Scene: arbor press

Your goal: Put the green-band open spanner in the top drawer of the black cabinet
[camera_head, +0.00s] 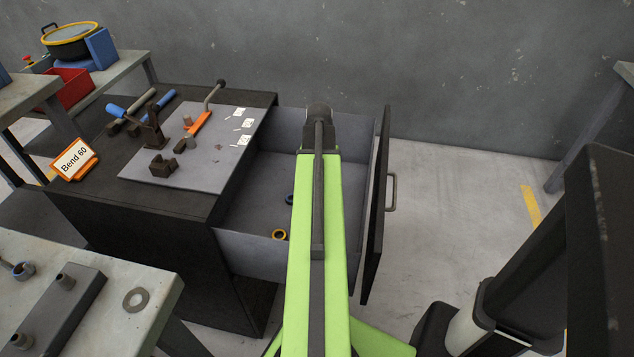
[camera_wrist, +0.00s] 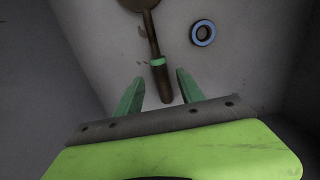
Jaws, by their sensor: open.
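The black cabinet (camera_head: 170,265) stands left of centre in the head view. Its top drawer (camera_head: 262,185) is pulled open to the right. The green-band open spanner (camera_wrist: 152,38) shows in the wrist view, brown with a green band near the handle end. It appears to lie on the drawer floor, its head cut off by the top edge. My gripper (camera_wrist: 160,77) is open, with a green finger on each side of the handle end in the picture. I see no grip on the spanner. In the head view my arm hides the gripper and spanner.
A blue ring (camera_wrist: 203,33) lies right of the spanner. A yellow ring (camera_head: 279,234) lies near the drawer's near wall (camera_head: 265,255). The drawer front (camera_head: 376,200) stands right of my arm. Tools and a grey plate (camera_head: 215,165) sit on the cabinet.

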